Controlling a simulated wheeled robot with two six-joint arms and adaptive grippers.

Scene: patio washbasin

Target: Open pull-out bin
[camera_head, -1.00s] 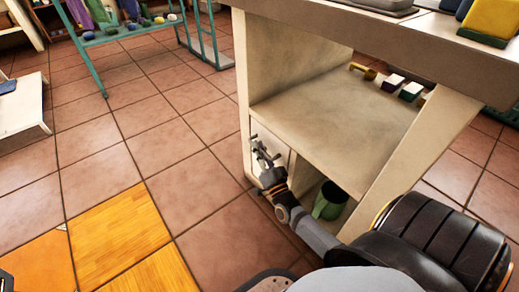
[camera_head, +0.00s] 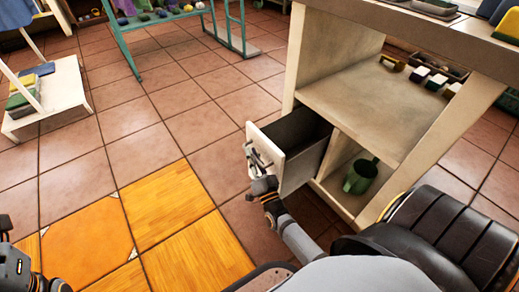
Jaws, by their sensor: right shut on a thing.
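The pull-out bin (camera_head: 300,140) is a dark box with a white front panel (camera_head: 268,152) under the left part of the washbasin cabinet. It stands well out of the cabinet, and its dark inside shows from above. My right gripper (camera_head: 256,160) is at the outer face of the front panel, shut on the bin's handle (camera_head: 252,152). The gripper partly hides the handle. Part of my left arm or gripper (camera_head: 30,275) shows at the bottom left corner, far from the bin; its fingers cannot be made out.
A green jug (camera_head: 360,177) stands in the lower compartment right of the bin. Several small blocks and a tray lie on the cabinet shelf (camera_head: 365,100). A white low stand (camera_head: 45,108) and a teal rack (camera_head: 160,32) stand farther off. The tiled floor left of the bin is clear.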

